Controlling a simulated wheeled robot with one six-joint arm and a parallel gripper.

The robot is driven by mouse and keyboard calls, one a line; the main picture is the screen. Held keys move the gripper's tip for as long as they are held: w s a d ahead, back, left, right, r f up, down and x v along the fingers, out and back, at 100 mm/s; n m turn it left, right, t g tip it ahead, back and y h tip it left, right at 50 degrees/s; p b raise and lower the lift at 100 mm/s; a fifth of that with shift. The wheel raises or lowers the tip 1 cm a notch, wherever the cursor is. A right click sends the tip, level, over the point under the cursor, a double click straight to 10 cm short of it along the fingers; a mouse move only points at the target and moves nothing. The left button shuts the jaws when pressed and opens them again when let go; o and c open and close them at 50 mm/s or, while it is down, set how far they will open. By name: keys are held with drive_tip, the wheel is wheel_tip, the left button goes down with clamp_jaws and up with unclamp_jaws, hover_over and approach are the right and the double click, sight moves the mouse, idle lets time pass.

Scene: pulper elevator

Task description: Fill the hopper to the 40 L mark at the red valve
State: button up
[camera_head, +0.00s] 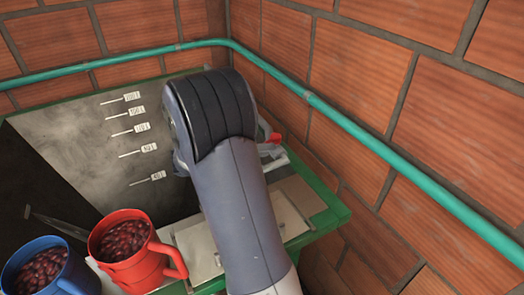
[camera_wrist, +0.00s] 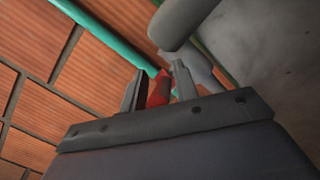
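The hopper (camera_head: 82,150) is at the left of the head view, with a worn grey inner wall and a dark interior. Several tagged level marks run up the wall; the lowest tag (camera_head: 157,177) is above bare grey surface. The lettering is too small to read surely. A bit of the red valve (camera_head: 271,137) shows just right of my arm's wrist. In the wrist view my gripper (camera_wrist: 159,70) has its fingers apart, with the red valve handle (camera_wrist: 158,91) between them. I cannot tell whether both fingers press on it. The head view hides my gripper behind the arm.
A red jug (camera_head: 115,245) and a blue jug (camera_head: 45,278), both holding dark red cherries, stand at the lower left. A teal pipe (camera_head: 355,128) runs along the brick walls. A grey pipe (camera_wrist: 186,22) is close beyond my fingers.

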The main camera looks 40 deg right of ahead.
drive_tip(key=shift+o, duration=0.8)
drive_tip(key=shift+a, duration=0.2)
drive_tip(key=b+v, duration=0.3)
drive_tip(key=v, duration=0.7)
drive_tip(key=shift+w, duration=0.2)
drive_tip(key=shift+a+r, duration=0.1)
drive_tip(key=shift+a, duration=0.05)
drive_tip(key=shift+c, duration=0.4)
